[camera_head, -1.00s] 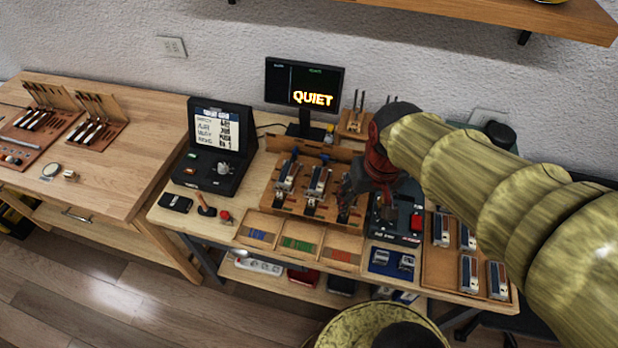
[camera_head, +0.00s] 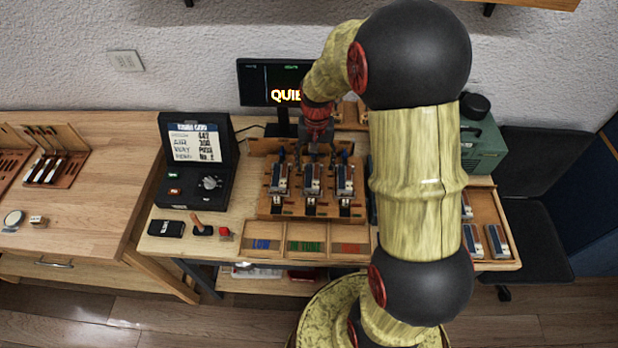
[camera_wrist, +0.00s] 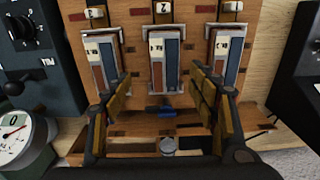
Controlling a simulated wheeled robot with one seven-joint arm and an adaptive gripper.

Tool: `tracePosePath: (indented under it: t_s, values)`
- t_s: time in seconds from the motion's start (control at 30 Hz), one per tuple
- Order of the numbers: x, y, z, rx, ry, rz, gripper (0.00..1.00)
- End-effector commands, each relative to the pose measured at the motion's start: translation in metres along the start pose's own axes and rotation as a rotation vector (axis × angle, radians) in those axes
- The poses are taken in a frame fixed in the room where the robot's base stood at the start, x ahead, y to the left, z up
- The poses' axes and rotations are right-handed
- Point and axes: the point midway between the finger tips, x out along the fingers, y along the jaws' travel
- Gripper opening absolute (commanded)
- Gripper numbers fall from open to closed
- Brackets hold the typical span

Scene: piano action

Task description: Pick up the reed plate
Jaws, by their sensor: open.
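Three reed plates, each a slim bar with silver and blue or brown strips, stand in a wooden rack (camera_head: 290,213). In the head view they are the left one (camera_head: 279,180), the middle one (camera_head: 312,181) and the right one (camera_head: 345,181). The wrist view shows the left (camera_wrist: 104,58), middle (camera_wrist: 165,62) and right (camera_wrist: 226,58) plates. I cannot tell which one the task means. My gripper (camera_head: 317,152) is at the rack's back, above the middle plate. In the wrist view my gripper (camera_wrist: 163,100) is open and empty, its fingers spread around the middle plate's line.
A black case (camera_head: 195,165) with a dial stands left of the rack. A monitor (camera_head: 272,90) is behind it. Coloured trays (camera_head: 305,255) lie in front. More plates sit in a tray (camera_head: 488,195) at the right. A round gauge (camera_wrist: 18,133) is at the wrist view's left.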

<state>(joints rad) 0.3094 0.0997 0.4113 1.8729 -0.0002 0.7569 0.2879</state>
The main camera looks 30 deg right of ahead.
Motion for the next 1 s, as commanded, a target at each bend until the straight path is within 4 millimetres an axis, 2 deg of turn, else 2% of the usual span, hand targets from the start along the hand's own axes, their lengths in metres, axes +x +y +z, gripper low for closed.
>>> tracePosePath:
  t_s: [0.03, 0.27, 0.53, 0.8, 1.0]
  values:
    - [0.008, -0.001, 0.001, -0.001, -0.002, 0.001, 0.59]
    - [0.025, -0.003, 0.000, -0.003, -0.002, 0.000, 0.59]
    - [0.063, -0.007, -0.002, -0.003, -0.003, 0.001, 0.59]
    - [0.066, -0.007, -0.003, -0.003, 0.000, 0.000, 0.59]
    - [0.066, -0.007, -0.003, -0.003, 0.000, 0.000, 0.48]
